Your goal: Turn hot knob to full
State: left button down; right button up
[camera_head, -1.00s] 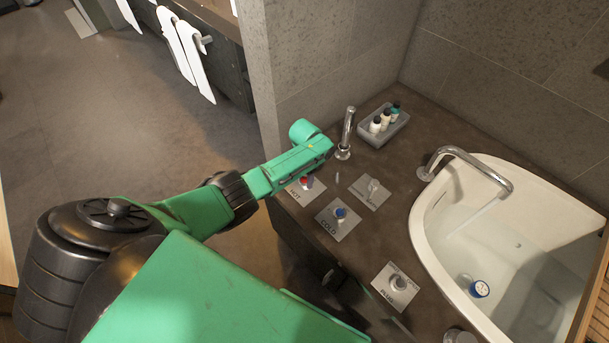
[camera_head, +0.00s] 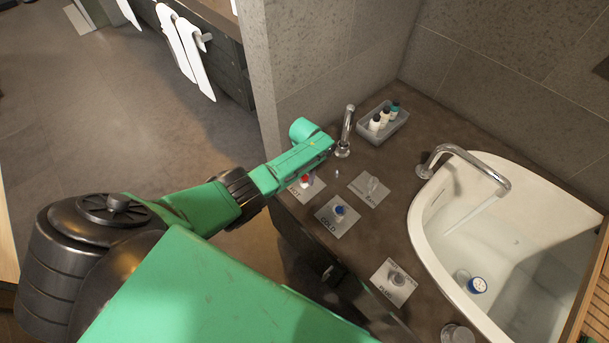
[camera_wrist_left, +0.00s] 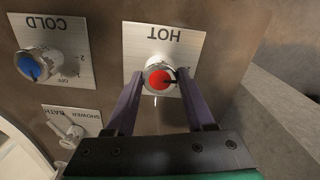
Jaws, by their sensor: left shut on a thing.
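The hot knob (camera_wrist_left: 160,76) is a silver knob with a red cap on a plate marked HOT (camera_wrist_left: 190,42) in the left wrist view. In the head view the red knob (camera_head: 305,180) shows just below my left gripper's arm end. My left gripper (camera_wrist_left: 162,82) reaches over the knob, with one finger on each side, and is shut on it. The fingertips are hidden from the head view by the green arm. A dark pointer mark shows at the right side of the red cap. My right gripper is not in view.
The blue cold knob (camera_wrist_left: 32,66) and the shower/bath lever (camera_wrist_left: 72,130) are close beside the hot knob. A chrome hand shower (camera_head: 346,132) and a bottle tray (camera_head: 398,128) stand behind. The tub (camera_head: 425,232) with a running spout (camera_head: 480,165) is at the right.

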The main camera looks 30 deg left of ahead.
aim_at(305, 177)
pick_arm(q)
jog(key=shift+c, duration=1.3)
grip_release()
jog(key=shift+r, duration=0.15)
notch_tip(305, 177, up, 7)
jog(key=p, duration=0.3)
jog(key=shift+r, duration=0.1)
notch_tip(305, 177, up, 7)
jog(key=p, duration=0.1)
